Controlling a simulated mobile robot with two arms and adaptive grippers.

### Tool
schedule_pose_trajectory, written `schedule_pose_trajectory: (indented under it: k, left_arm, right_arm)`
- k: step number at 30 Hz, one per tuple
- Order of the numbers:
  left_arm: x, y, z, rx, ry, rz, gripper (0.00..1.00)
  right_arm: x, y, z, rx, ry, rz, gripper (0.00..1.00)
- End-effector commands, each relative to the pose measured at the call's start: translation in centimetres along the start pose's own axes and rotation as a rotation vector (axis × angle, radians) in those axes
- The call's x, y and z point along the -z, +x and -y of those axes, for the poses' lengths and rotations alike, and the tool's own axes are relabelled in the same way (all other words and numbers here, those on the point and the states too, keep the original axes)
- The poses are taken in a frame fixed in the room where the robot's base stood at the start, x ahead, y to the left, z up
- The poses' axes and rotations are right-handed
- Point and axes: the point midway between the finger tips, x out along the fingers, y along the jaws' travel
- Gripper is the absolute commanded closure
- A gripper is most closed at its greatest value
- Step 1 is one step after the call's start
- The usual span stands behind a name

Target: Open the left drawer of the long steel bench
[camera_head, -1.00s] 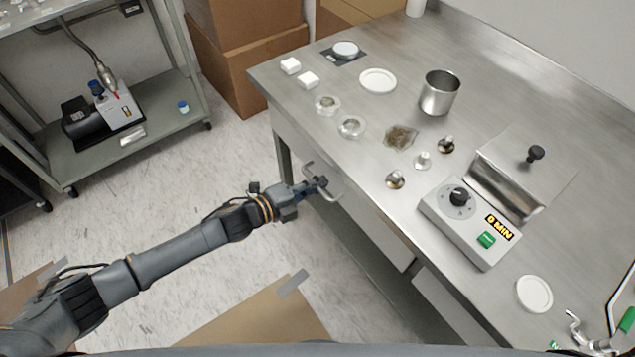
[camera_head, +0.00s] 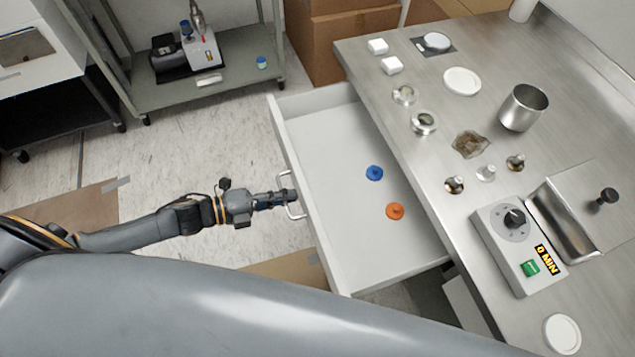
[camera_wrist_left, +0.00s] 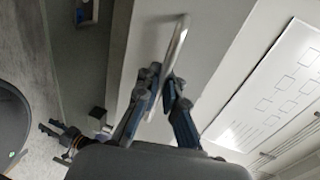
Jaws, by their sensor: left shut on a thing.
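The left drawer (camera_head: 335,235) of the long steel bench (camera_head: 415,62) stands well out from the bench front. Its white inside is exposed. A blue knob-like piece (camera_head: 374,173) and an orange one (camera_head: 395,211) lie on its floor. My left gripper (camera_head: 290,196) is shut on the drawer's metal handle (camera_head: 284,175), at the middle of the drawer front. The left wrist view shows the fingers (camera_wrist_left: 165,92) around the handle bar (camera_wrist_left: 179,40).
The bench top holds a steel beaker (camera_head: 523,107), a timer unit (camera_head: 518,246), a steel box with a black knob (camera_head: 580,220), dishes and small weights. A grey shelf cart (camera_head: 215,88) stands behind on the left. Cardboard boxes (camera_head: 340,45) stand behind the bench.

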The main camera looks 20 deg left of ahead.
Motion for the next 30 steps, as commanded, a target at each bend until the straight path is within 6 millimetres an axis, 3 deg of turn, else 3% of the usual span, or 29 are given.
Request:
schedule_pose_trajectory:
  k: [3, 12, 19, 30]
  left_arm:
    - [0.0, -3.1, -0.6, -0.003, -0.002, 0.001, 1.00]
    - [-0.1, -8.1, -1.6, 0.000, -0.001, 0.001, 1.00]
    - [-0.1, -9.7, -1.9, 0.003, 0.000, 0.002, 1.00]
    - [-0.2, -9.9, -1.9, 0.005, 0.001, 0.002, 1.00]
  right_arm:
    - [0.1, -0.4, -0.1, -0.001, 0.000, 0.000, 0.60]
    - [0.1, -1.0, -0.2, -0.002, 0.000, 0.000, 0.60]
    - [0.1, -1.1, -0.4, -0.005, 0.000, 0.000, 0.60]
    - [0.1, -1.1, -0.4, -0.005, 0.000, 0.000, 0.60]
